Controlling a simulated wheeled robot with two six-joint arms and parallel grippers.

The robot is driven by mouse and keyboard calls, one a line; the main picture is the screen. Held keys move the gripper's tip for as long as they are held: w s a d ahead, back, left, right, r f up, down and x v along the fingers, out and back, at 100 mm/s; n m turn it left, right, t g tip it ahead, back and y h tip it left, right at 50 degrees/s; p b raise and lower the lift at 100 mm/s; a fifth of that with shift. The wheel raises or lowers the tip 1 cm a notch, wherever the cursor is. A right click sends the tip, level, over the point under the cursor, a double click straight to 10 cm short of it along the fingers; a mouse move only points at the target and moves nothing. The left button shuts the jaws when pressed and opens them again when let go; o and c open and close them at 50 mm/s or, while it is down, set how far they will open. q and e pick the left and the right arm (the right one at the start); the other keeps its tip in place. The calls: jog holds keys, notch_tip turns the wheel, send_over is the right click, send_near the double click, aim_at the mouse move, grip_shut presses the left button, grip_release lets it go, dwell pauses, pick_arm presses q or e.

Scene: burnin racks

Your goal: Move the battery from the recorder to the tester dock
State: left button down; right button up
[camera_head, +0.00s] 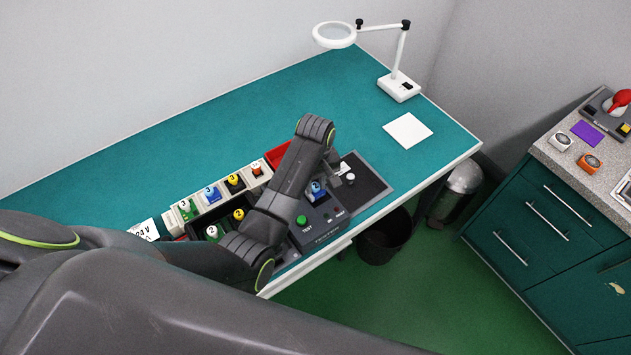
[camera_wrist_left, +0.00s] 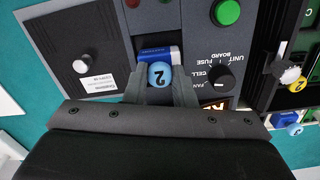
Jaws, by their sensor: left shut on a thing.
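A blue-and-white battery (camera_wrist_left: 160,53) with a round blue knob marked 2 is between the fingers of my left gripper (camera_wrist_left: 160,88), which is shut on it. The battery is at a dark slot in the tester panel (camera_wrist_left: 205,20); I cannot tell how deep it sits. In the head view the blue knob (camera_head: 318,188) shows beside my left wrist, on the grey tester (camera_head: 325,225) with its green TEST button (camera_head: 301,221). My left arm hides part of the tester and most of the gripper there. I cannot make out which unit is the recorder. My right gripper is out of view.
Left of the tester, a pale rack (camera_head: 222,210) holds several numbered coloured units, with a dark box in front. A red bin (camera_head: 279,154) stands behind my arm. A magnifier lamp (camera_head: 399,86) and white pad (camera_head: 408,131) are farther back. The table's back left is clear.

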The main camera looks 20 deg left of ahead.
pick_arm(q)
jog(key=c, duration=1.1)
grip_release()
jog(key=shift+r, duration=2.55)
